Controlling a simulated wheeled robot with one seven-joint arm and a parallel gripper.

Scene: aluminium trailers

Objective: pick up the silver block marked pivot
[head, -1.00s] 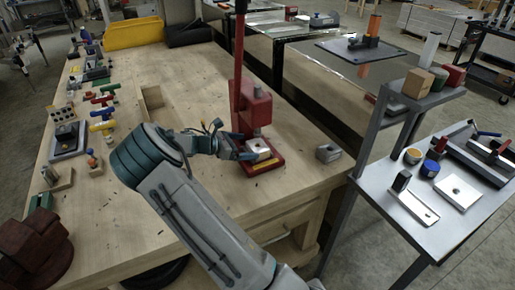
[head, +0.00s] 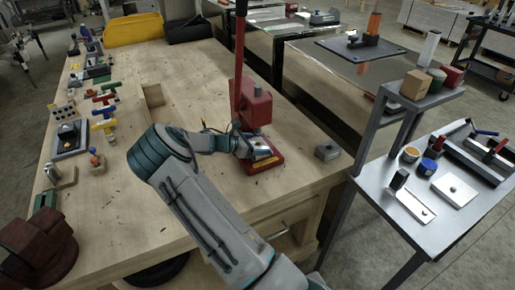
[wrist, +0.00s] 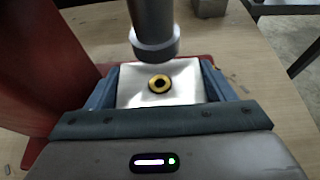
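A silver block with a brass ring in its top (wrist: 135,93) sits on the red base of an arbor press, under the ram. No pivot marking is legible on it. My gripper (wrist: 162,92) reaches into the press, with one blue-grey finger along each side of this block. The fingers look very close to its sides; whether they press on it cannot be told. In the head view my gripper (head: 262,150) hides most of the block. A second grey metal block (head: 327,152) stands on the bench to the right of the press, apart from my gripper.
The red press (head: 256,105) rises right behind my gripper, and its round steel ram (wrist: 154,38) hangs just above the block. The wooden bench (head: 190,85) is clear in the middle. A metal side table (head: 405,230) with parts stands to the right.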

